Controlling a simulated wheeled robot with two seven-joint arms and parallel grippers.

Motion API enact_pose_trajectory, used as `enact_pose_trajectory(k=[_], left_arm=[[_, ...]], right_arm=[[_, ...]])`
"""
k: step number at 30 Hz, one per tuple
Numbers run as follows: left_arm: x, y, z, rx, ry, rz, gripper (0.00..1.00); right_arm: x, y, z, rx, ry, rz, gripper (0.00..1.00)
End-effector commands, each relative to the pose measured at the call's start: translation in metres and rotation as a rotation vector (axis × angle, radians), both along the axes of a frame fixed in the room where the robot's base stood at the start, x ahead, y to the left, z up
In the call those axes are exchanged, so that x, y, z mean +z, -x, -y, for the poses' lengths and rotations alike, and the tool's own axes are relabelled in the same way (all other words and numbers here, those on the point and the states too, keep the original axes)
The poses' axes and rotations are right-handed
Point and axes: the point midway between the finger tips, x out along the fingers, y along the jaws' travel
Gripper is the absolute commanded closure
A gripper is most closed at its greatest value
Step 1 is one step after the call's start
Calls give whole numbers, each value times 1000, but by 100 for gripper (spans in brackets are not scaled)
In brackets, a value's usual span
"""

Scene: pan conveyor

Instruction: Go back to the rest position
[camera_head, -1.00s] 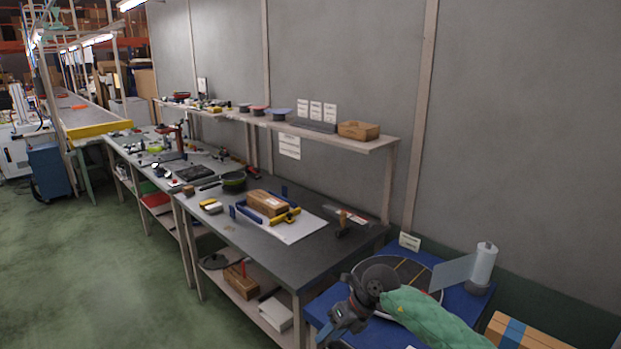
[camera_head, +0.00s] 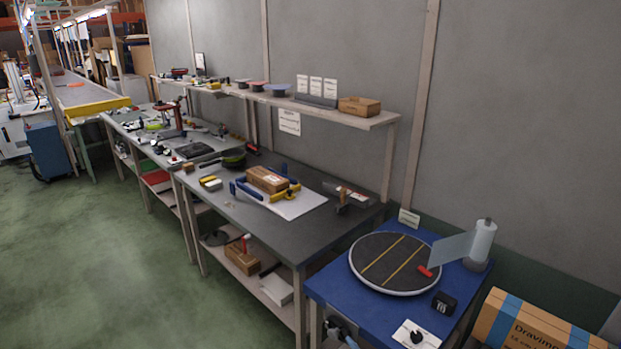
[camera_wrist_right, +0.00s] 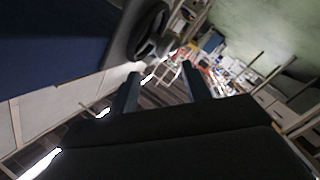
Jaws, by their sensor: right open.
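My right gripper shows in the right wrist view (camera_wrist_right: 160,82), its two dark fingers spread apart with nothing between them. In the head view only a small part of my right wrist or hand (camera_head: 342,331) shows at the bottom edge, in front of the blue table (camera_head: 330,285). My left gripper is in neither view. The round grey turntable (camera_head: 385,247) with two yellow lines lies in full view on the blue table. A small red piece (camera_head: 426,271) is at its right rim.
A film roll (camera_head: 482,242) on a stand, a small black box (camera_head: 444,302) and a white control plate (camera_head: 416,336) share the blue table. A dark workbench (camera_head: 255,228) holds a cardboard box (camera_head: 268,179). A large carton (camera_head: 525,322) stands at right. Green floor (camera_head: 120,270) is open at left.

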Motion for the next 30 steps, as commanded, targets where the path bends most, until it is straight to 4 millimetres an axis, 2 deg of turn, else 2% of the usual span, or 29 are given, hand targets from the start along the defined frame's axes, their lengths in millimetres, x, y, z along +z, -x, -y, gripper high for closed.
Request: enact_pose_trajectory(k=[1, 5, 6, 8, 9, 11, 15, 18, 22, 25, 27, 30], left_arm=[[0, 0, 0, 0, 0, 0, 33], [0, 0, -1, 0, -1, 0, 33], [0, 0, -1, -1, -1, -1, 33], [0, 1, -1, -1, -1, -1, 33], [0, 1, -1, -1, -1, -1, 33], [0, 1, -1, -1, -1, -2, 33], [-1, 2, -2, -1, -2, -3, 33], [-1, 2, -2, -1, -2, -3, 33], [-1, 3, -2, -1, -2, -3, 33], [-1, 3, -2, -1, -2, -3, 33], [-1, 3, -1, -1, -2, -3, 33], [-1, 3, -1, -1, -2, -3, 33]], right_arm=[[-36, 17, 13, -77, -31, -100, 52], [-117, 65, 47, -263, -93, -351, 52], [-140, 83, 54, -312, -108, -425, 52], [-174, 113, 65, -382, -128, -538, 52], [-195, 135, 71, -425, -141, -613, 52], [-225, 169, 78, -487, -159, -725, 52], [-286, 256, 87, -609, -194, -985, 52], [-316, 316, 88, -675, -213, -1149, 52], [-339, 375, 86, -729, -232, -1309, 52], [-347, 401, 84, -751, -240, -1380, 52], [-350, 410, 83, -758, -245, -1404, 52], [-350, 411, 83, -759, -245, -1408, 52]])
